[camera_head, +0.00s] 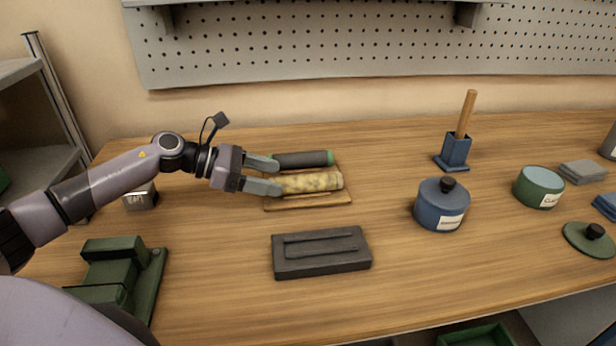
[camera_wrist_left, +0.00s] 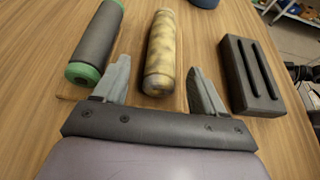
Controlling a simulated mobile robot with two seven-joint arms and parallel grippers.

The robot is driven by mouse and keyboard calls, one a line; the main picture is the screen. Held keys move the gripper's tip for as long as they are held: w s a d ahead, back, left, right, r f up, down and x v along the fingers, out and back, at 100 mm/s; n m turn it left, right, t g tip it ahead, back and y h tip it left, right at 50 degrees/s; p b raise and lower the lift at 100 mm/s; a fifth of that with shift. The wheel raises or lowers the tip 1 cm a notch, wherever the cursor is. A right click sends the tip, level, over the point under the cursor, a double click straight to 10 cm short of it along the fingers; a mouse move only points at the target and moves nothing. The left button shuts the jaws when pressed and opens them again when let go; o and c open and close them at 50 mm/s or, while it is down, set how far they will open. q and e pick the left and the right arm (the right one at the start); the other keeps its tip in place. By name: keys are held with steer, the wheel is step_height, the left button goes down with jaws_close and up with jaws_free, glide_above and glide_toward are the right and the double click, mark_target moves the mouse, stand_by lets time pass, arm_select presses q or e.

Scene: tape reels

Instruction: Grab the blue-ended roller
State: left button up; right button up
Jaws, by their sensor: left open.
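I see no roller with blue ends. A dark grey roller with green ends (camera_head: 302,159) lies at the back of a wooden board (camera_head: 335,199); it also shows at the left in the left wrist view (camera_wrist_left: 97,45). A mottled yellow roller (camera_head: 312,182) lies in front of it on the board; in the left wrist view (camera_wrist_left: 161,50) it is in the middle. My left gripper (camera_head: 272,176) is open at the left end of the yellow roller. In the left wrist view its fingers stand either side of the near end; contact cannot be told. My right gripper is not in view.
A dark grooved block (camera_head: 321,252) sits in front of the board. A blue lidded pot (camera_head: 441,204), a blue holder with a wooden handle (camera_head: 455,150) and a green pot (camera_head: 538,187) stand to the right. Green equipment (camera_head: 120,272) is at the front left.

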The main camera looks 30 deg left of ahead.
mark_target(281, 178)
arm_select(q)
steer(key=x, duration=0.2)
steer(key=p+x, duration=0.1)
steer(key=x, duration=0.1)
steer(key=shift+w+d+r+p, duration=0.1)
steer(key=shift+d+r+p, duration=0.05)
steer(key=shift+d+p, duration=0.15)
steer(key=shift+w+d+f, duration=0.3)
steer(key=c, duration=1.2)
